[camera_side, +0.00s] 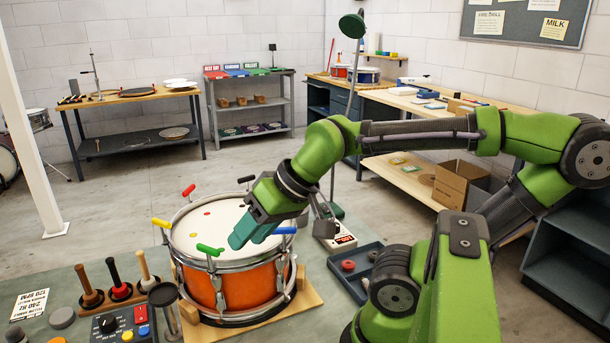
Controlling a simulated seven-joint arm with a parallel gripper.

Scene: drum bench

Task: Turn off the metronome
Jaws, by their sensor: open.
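No part is clearly labelled as the metronome. A dark control box (125,324) with a black knob, a red switch, a blue button and yellow buttons sits at the bottom left. A white and red device (341,239) stands behind the drum, right of my gripper; its writing is too small to read. I cannot tell which of these is the metronome. My gripper (240,238) has teal fingers pointing down and left. It is open and empty, in front of the drum head in the picture, well above and right of the control box. The gap between the fingers is hidden.
An orange snare drum (235,285) with coloured handles around its rim sits on a wooden base. Several upright handled tools (118,278) stand left of it, beside a BPM card (30,304). A blue tray (357,290) with small rings lies at the right.

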